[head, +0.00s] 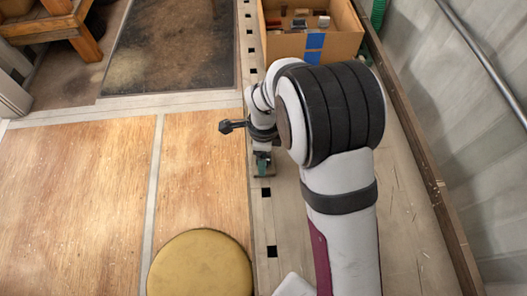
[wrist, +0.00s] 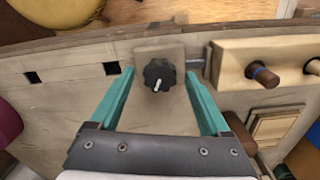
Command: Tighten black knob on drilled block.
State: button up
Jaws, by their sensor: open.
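The black knob (wrist: 164,68) is in the middle of the wrist view, with a lobed rim and a small pale pointer on its face. It sits on a pale wooden block (wrist: 160,118); I cannot make out drilled holes in it. My gripper (wrist: 159,76) is open, its two teal fingers on either side of the knob with a gap on each side. I cannot tell how far above the knob the fingertips are. In the head view my gripper (head: 263,166) is small and points down at the bench; the knob is not discernible there.
A wooden rack (wrist: 229,64) with dark-collared pegs stands close to the right finger in the wrist view. A small framed wooden piece (wrist: 274,127) lies below it. In the head view a cardboard box (head: 281,46) with blue tape and a round yellow cushion (head: 200,265) are near the bench.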

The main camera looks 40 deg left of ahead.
notch_tip(320, 180, up, 16)
jog(key=shift+f, duration=0.1)
dwell(0.4)
jog(key=s+d+r+n+y, duration=0.1)
jog(key=d+r+n, duration=0.15)
jog(key=d, duration=0.95)
jog(key=s+d+r+n, duration=0.1)
jog(key=s+d+r, duration=0.15)
jog(key=d, duration=0.85)
jog(key=s+d+f+n, duration=0.2)
jog(key=s+d, duration=0.5)
jog(key=shift+s+f+y, duration=0.15)
jog(key=shift+s+y, duration=0.25)
